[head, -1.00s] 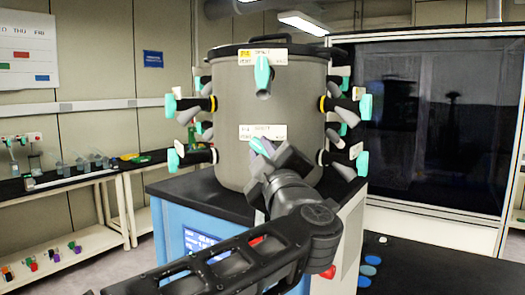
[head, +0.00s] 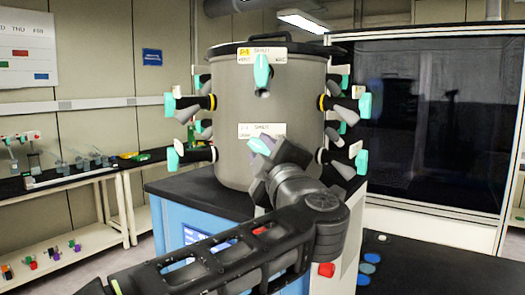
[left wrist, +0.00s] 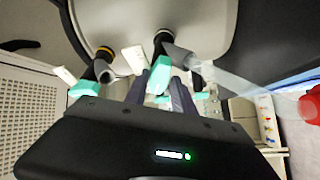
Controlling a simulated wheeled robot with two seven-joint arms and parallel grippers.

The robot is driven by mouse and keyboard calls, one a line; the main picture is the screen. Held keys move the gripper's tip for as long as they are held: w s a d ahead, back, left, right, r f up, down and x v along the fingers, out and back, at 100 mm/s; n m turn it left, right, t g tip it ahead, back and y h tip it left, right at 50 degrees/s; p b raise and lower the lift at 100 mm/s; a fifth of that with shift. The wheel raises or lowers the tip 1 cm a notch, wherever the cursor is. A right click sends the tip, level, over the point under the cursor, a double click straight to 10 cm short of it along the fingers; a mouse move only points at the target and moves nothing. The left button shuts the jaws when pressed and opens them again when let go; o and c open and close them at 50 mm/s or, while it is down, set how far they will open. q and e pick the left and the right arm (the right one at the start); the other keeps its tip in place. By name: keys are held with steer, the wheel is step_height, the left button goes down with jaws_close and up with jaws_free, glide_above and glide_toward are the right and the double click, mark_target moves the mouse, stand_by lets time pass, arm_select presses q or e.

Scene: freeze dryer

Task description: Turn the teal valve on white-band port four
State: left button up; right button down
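The grey drum (head: 235,100) carries several black ports with teal valve handles. The front lower teal valve (head: 261,147) sits under a white label and is mostly hidden by my left gripper (head: 268,160) in the head view. In the left wrist view this teal valve (left wrist: 159,76) is between the two fingers of my left gripper (left wrist: 162,90), which stand apart on either side of it. Whether they touch it I cannot tell. Its port (left wrist: 163,38) shows no yellow band there. My right gripper is not in view.
Another front teal valve (head: 262,72) is directly above. Side valves (head: 172,158) stick out left and right of the drum. A yellow-banded port (left wrist: 105,52) is close to the left finger side. A dark glass cabinet (head: 435,120) stands at right.

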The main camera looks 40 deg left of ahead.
arm_select(q)
steer(key=shift+o, duration=0.8)
steer(key=shift+r, duration=0.1)
steer(key=shift+s+d, duration=0.1)
steer(key=b+v, duration=0.2)
steer(key=v, duration=0.5)
steer(key=shift+s+d, duration=0.2)
